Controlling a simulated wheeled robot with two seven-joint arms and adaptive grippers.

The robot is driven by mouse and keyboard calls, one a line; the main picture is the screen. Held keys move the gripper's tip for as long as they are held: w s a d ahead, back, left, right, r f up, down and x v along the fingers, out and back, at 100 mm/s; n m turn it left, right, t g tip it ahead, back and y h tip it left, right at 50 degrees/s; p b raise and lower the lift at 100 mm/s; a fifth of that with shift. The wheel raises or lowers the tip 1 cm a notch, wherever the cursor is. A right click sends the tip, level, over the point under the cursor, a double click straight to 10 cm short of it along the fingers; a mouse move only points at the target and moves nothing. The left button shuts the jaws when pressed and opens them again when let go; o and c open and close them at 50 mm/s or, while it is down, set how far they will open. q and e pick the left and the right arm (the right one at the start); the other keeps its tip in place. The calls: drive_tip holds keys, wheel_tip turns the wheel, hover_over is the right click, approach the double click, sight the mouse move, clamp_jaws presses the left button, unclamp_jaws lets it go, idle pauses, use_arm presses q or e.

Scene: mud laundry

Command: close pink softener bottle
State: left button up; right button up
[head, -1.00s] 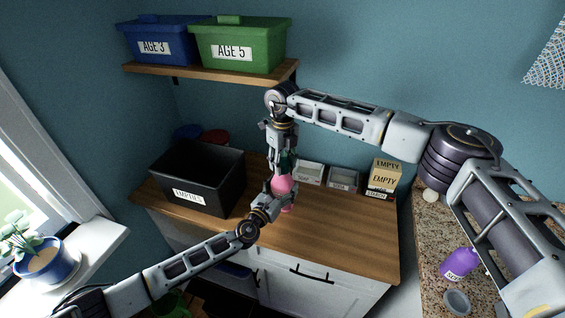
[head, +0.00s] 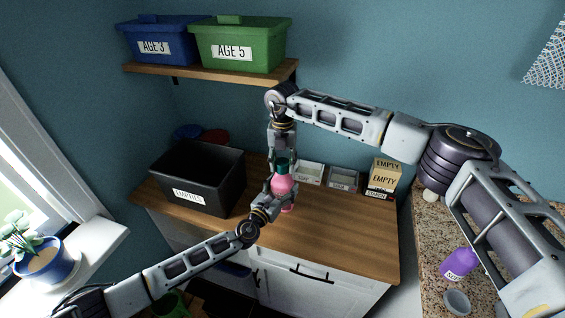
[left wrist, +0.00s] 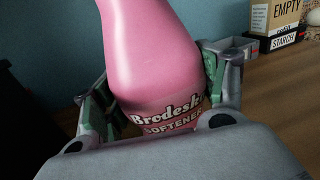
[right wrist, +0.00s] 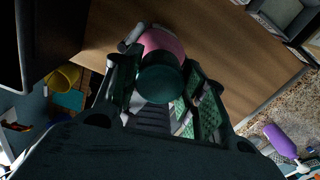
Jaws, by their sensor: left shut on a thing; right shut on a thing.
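The pink softener bottle (head: 284,184) stands upright above the wooden counter; I cannot tell whether its base touches it. My left gripper (head: 279,192) is shut around the bottle's body from the front left. In the left wrist view the bottle (left wrist: 150,55) sits between the fingers, its "Brodesk Softener" label partly hidden below. My right gripper (head: 282,162) points down from above and is shut on a dark green cap (right wrist: 160,82). The cap is in line with the bottle top and touches or nearly touches it. The bottle's neck is hidden, so I cannot tell how far the cap is seated.
A black bin labelled "Empties" (head: 174,195) stands left on the wooden counter (head: 330,232). Small grey trays (head: 343,179) and "Empty" and "Starch" boxes (head: 384,178) stand behind right. The counter's front right is clear.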

drive_tip(key=m, duration=1.2)
drive_tip(key=shift+w, duration=0.1)
drive_tip(key=m, duration=0.6)
drive_tip(key=shift+m, duration=0.3)
drive_tip(key=shift+o, duration=0.2)
drive_tip(key=shift+s+a+m, duration=0.15)
drive_tip(key=shift+a+m, duration=0.1)
drive_tip(key=shift+m, duration=0.5)
drive_tip(key=shift+s+a+m, duration=0.1)
drive_tip(key=shift+a+m, duration=0.15)
drive_tip(key=shift+m, duration=0.5)
drive_tip(key=shift+d+m, duration=0.25)
drive_tip(key=shift+m, duration=0.35)
drive_tip(key=shift+d, duration=0.15)
drive_tip(key=o, duration=0.7)
drive_tip(key=shift+w+d, duration=0.1)
